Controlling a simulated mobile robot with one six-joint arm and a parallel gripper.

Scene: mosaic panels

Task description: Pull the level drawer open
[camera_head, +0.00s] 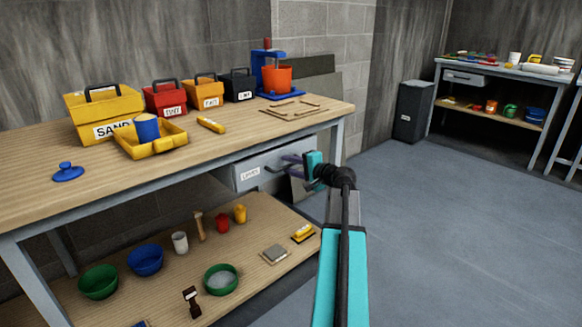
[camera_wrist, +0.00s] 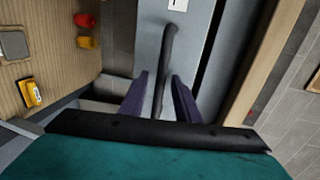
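The level drawer (camera_head: 270,168) is a grey drawer under the near workbench's top, with a small white label at its left that is too small to read surely. It looks shut or nearly so. In the wrist view its grey front (camera_wrist: 193,60) carries a dark bar handle (camera_wrist: 168,55). My gripper (camera_head: 290,161) is at the drawer front. In the wrist view the two purple fingers of my gripper (camera_wrist: 160,92) stand apart, one on each side of the handle, with small gaps visible. The handle is mostly hidden in the head view.
The near workbench (camera_head: 240,140) holds labelled toolboxes, a yellow tray (camera_head: 150,142) and a blue press (camera_head: 272,75). Its lower shelf (camera_head: 250,285) carries bowls and small tools. Open grey floor (camera_head: 450,220) lies to the right. A dark bin (camera_head: 412,110) and another bench stand beyond.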

